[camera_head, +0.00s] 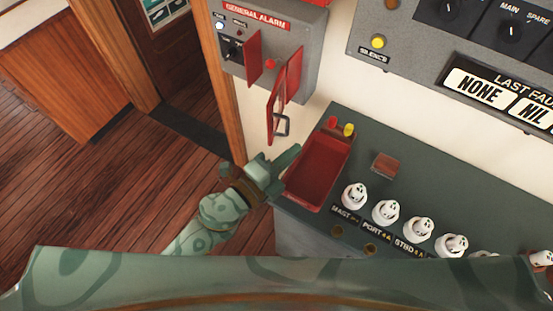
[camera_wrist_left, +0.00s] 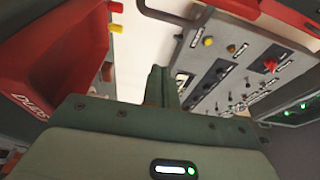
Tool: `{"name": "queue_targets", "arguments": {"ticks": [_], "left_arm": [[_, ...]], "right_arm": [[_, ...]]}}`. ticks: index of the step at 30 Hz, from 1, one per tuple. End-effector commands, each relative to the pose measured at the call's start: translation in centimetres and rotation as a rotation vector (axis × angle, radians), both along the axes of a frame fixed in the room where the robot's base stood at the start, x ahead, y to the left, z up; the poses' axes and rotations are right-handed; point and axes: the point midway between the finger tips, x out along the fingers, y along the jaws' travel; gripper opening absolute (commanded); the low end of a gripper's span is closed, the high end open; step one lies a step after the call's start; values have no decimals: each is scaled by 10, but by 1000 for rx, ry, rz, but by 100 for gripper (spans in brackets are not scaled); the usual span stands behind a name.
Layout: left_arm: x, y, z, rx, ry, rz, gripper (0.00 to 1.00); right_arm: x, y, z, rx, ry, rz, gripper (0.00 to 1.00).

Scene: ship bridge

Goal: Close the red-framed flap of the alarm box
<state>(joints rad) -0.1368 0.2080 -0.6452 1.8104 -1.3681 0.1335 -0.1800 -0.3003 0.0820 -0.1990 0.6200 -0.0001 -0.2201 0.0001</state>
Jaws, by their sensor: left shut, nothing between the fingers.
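The grey alarm box (camera_head: 306,45) hangs on the wall at the top of the head view, with a red "GENERAL ALARM" label. Its red-framed flap (camera_head: 272,112) stands open, sticking out from the box, with a grey handle (camera_head: 283,126) at its outer end. A small red button (camera_head: 270,63) shows between red side plates. My left gripper (camera_head: 290,158) is shut and empty, below the flap and apart from it, by the red tray's left edge. Its closed fingers show in the left wrist view (camera_wrist_left: 158,84). My right gripper is out of view.
A red open tray (camera_head: 318,168) sits on the dark green console (camera_head: 440,185), beside several white knobs (camera_head: 386,212) and a small brown block (camera_head: 384,163). A wooden door post (camera_head: 222,90) stands left of the box. Open floor lies at left.

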Motion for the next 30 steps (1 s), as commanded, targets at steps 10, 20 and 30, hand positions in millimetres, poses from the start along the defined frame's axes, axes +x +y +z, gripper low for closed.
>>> {"name": "queue_targets", "arguments": {"ticks": [10, 20, 30], "left_arm": [[41, -10, -2, 2, 1, 3, 0], [48, 7, -1, -1, 2, 2, 0], [48, 8, -2, 1, 2, -4, 0]], "right_arm": [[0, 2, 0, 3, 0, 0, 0], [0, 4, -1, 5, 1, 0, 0], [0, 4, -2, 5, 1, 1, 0]]}}
